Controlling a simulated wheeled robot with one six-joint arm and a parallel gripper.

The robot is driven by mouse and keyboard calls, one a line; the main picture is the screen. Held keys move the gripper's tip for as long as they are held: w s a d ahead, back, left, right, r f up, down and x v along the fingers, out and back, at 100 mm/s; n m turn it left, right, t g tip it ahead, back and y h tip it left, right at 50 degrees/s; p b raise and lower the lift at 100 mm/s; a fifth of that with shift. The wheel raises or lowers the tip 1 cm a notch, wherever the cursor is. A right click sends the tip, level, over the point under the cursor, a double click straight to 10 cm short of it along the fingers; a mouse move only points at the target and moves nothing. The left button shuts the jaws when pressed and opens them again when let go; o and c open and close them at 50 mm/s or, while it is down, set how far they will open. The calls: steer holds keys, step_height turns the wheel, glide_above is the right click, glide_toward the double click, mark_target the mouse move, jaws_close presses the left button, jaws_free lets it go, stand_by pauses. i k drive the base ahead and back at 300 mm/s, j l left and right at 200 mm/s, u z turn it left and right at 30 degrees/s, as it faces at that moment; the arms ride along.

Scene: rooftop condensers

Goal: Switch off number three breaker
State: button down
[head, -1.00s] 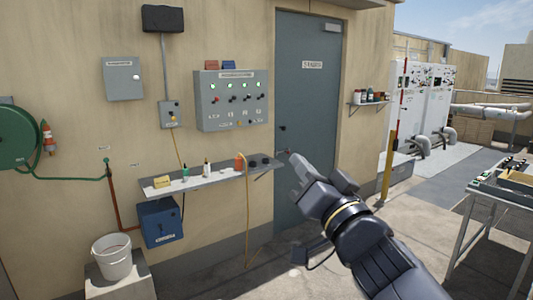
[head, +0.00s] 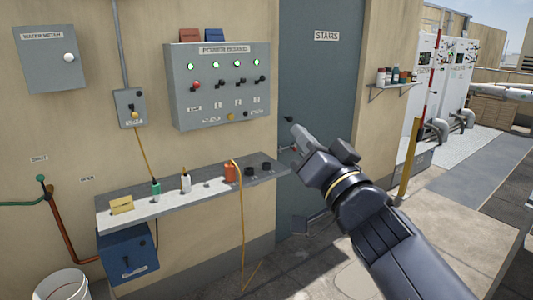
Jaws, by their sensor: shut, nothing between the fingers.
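The grey power board (head: 219,86) is on the beige wall, left of the door. It has a row of green lamps along its top, one red knob at left and several black breaker levers below the lamps. Small labels sit under the levers, too small to read surely, so I cannot tell which is number three. My gripper (head: 296,133) is shut and empty, in front of the blue-grey door (head: 318,60), to the right of and lower than the board, apart from it.
A shelf (head: 202,187) below the board holds small bottles, an orange cup and a sponge. A small switch box (head: 130,107) and a water meter box (head: 50,58) are left of the board. A small shelf with jars (head: 394,78) is right of the door.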

mark_target(262, 78)
steer(key=i, duration=2.75)
